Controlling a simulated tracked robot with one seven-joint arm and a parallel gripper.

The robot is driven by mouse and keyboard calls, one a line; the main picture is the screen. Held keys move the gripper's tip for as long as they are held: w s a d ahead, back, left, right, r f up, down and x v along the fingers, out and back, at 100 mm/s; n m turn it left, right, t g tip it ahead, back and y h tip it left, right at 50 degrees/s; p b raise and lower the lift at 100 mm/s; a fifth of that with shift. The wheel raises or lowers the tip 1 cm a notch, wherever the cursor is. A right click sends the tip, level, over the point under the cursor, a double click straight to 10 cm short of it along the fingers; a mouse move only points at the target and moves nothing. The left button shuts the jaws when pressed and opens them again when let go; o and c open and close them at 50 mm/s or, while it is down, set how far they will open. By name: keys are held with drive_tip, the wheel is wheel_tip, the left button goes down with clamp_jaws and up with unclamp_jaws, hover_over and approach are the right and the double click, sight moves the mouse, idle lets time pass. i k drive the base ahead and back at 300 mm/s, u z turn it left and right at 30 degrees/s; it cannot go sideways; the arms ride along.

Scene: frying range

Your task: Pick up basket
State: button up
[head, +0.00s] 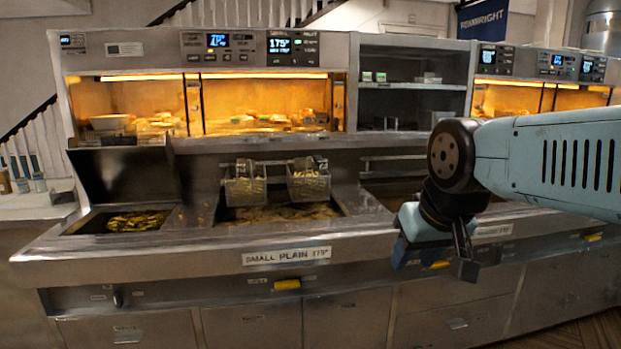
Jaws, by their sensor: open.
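Two wire baskets hang side by side at the back of the middle fryer vat, the left basket (245,188) and the right basket (309,183). Both hold pale yellow food and sit above the oil. The task does not say which basket is meant. My gripper (435,262) is open and empty, pointing down in front of the range's front edge. It is to the right of both baskets and nearer to me, apart from them. The baskets' handles are not clear at this size.
The middle vat (345,207) has food floating in it. A label (287,255) reads "SMALL PLAIN". Lit warming cabinets (338,105) stand above the vats. A steel counter front edge (180,250) runs between me and the vats.

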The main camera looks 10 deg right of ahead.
sight(307, 180)
drive_tip(key=i, duration=1.15)
drive_tip(key=u, duration=0.05)
